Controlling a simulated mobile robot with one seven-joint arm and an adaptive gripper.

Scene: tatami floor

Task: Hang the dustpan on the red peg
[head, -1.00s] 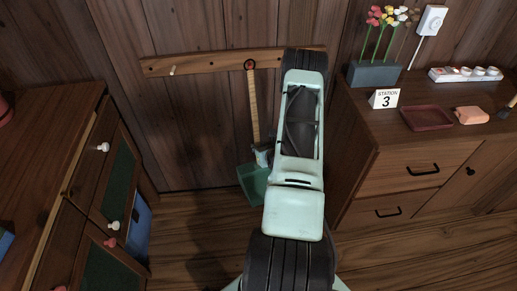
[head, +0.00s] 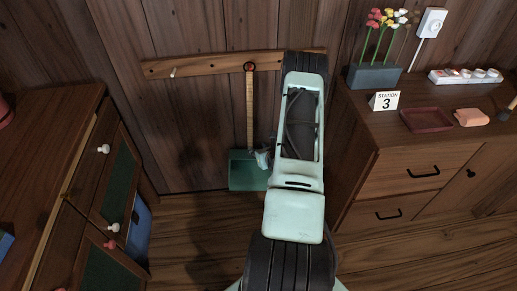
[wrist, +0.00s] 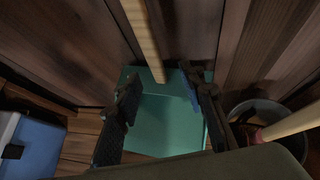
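The dustpan has a long light wooden handle (head: 249,112) and a green pan (head: 246,172). It hangs almost upright against the wall. The dark ring at its top (head: 249,66) is around a small reddish peg tip (head: 251,68) on the wooden rail, as far as I can tell at this size. In the wrist view the pan (wrist: 165,125) lies beyond my gripper (wrist: 160,100), and the handle (wrist: 145,38) runs up from it. My gripper's fingers are spread apart, with no visible contact on the handle. My arm covers the rail's right part in the head view.
The rail (head: 205,66) also carries a pale peg (head: 173,73) at left. A cabinet with drawers (head: 100,165) stands at left, another (head: 405,165) at right. A grey bin (wrist: 262,112) and a blue box (wrist: 38,145) flank my gripper in the wrist view.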

